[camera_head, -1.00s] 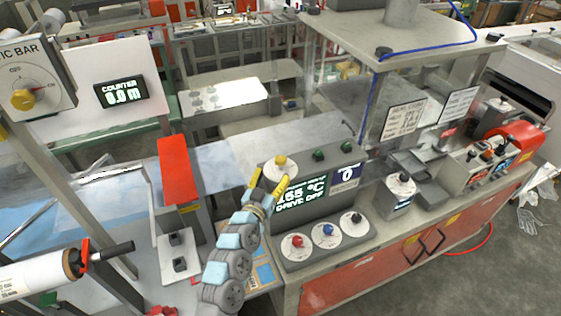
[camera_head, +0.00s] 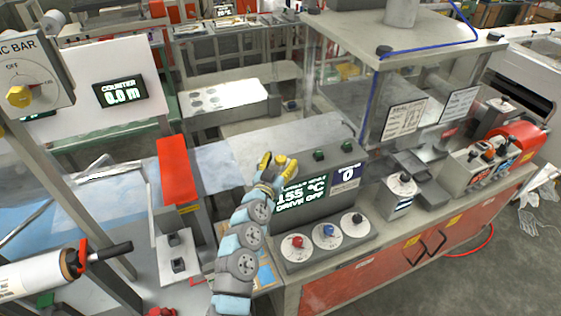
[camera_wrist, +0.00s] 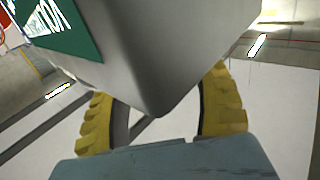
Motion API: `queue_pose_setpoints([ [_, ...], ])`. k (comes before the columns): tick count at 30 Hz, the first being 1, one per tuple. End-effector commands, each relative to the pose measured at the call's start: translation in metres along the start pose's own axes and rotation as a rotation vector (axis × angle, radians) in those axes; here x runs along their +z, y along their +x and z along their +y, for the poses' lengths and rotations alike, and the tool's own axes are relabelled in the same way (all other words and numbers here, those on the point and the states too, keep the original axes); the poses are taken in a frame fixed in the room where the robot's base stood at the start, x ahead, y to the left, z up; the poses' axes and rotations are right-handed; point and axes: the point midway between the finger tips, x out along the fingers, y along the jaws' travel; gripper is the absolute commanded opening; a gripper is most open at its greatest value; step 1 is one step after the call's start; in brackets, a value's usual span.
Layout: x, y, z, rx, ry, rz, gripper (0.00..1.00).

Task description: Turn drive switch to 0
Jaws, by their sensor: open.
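The control console (camera_head: 340,200) has a screen (camera_head: 302,197) reading "155 °C" and "DRIVE OFF". In the wrist view, the fingers (camera_wrist: 162,105) spread in front of the grey console corner (camera_wrist: 155,60), and the knob is not seen.
Red (camera_head: 297,241), blue (camera_head: 328,231) and black (camera_head: 356,219) knobs sit on the console's lower slope. Two green buttons (camera_head: 318,155) are right of the yellow knob. A red block (camera_head: 177,170) stands left of my arm.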

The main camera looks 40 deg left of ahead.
Motion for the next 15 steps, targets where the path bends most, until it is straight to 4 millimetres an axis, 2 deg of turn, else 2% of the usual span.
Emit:
queue_pose_setpoints([
  [4, -0.0002, -0.0001, 0.0000, 0.000, 0.000, 0.000, 0.66],
  [5, -0.0003, -0.0001, 0.0000, 0.000, 0.000, 0.000, 0.63],
  [11, -0.0003, -0.0001, -0.0001, 0.000, 0.000, 0.000, 0.06],
  [12, -0.0004, -0.0001, 0.0000, 0.000, 0.000, 0.001, 0.02],
  [15, -0.0011, 0.0000, 0.0002, -0.003, 0.000, 0.000, 0.02],
])
